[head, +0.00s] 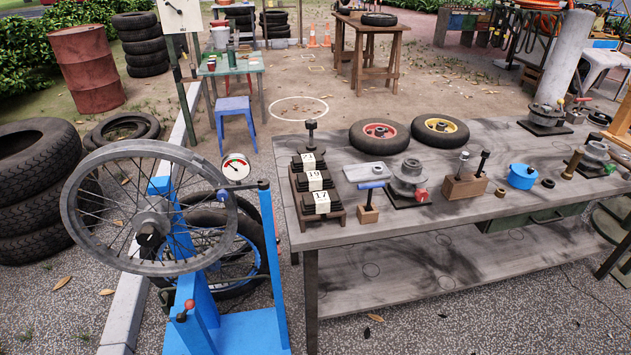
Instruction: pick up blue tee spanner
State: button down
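The blue tee spanner (371,185) is in the head view, on the near left part of the grey workbench (450,232). Its blue crossbar lies level on top, and its lower part goes down into a small wooden block (368,214). The spanner looks upright. My gripper is not in view, and nothing is seen holding the spanner.
Left of the spanner is a stepped rack with numbered blocks (318,203). A pale plate (367,172) lies behind. A blue wheel stand (225,330) stands left of the bench.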

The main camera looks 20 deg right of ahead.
aim_at(369, 187)
jog(key=i+j+z, duration=0.25)
jog(key=i+z, duration=0.15)
jog(key=i, duration=0.2)
jog(key=i+j+z, duration=0.4)
jog(key=i+j, duration=0.05)
jog(key=i, duration=0.1)
